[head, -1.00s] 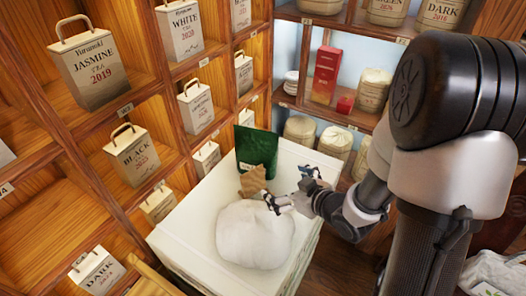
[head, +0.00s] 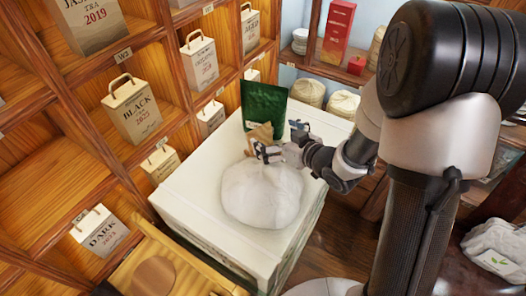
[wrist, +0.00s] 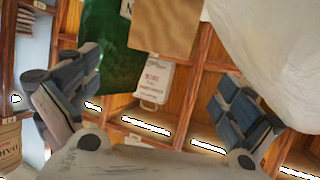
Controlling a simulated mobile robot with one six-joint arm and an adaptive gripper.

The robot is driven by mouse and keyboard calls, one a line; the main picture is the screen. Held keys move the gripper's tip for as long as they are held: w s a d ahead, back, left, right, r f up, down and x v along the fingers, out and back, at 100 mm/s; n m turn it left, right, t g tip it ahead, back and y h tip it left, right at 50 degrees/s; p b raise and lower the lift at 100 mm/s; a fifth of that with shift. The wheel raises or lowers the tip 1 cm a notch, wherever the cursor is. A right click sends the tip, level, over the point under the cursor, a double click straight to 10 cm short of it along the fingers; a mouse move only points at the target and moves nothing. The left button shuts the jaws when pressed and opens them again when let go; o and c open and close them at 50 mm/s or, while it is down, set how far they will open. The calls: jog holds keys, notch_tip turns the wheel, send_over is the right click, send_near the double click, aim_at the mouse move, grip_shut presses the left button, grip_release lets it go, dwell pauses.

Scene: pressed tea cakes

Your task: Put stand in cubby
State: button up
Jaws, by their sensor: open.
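A tan, flat-looking piece (head: 260,134), possibly the stand, is on the white box behind a white bundle; its lower part is hidden. It also shows at the top of the wrist view (wrist: 165,25). My gripper (head: 268,152) is in front of the tan piece, above the far edge of the bundle. In the wrist view my gripper (wrist: 155,100) has its fingers wide apart with nothing between them; the tan piece lies beyond them. The cubbies are in the wooden shelf at left; one wide cubby (head: 55,185) looks empty.
The white bundle (head: 262,197) fills much of the white box top (head: 190,195). A dark green pouch (head: 263,105) stands right behind the tan piece. A round brown disc (head: 153,276) lies on a wooden surface at the bottom.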

aim_at(259, 128)
jog(key=b+x, duration=0.1)
jog(key=x, duration=0.8)
jog(key=shift+w+f+b, duration=0.1)
jog(key=shift+b, duration=0.3)
jog(key=c, duration=1.6)
notch_tip(259, 128, up, 20)
jog(key=p, duration=0.6)
jog(key=shift+d+p, duration=0.15)
jog(key=shift+p, duration=0.25)
jog(key=shift+c, duration=0.2)
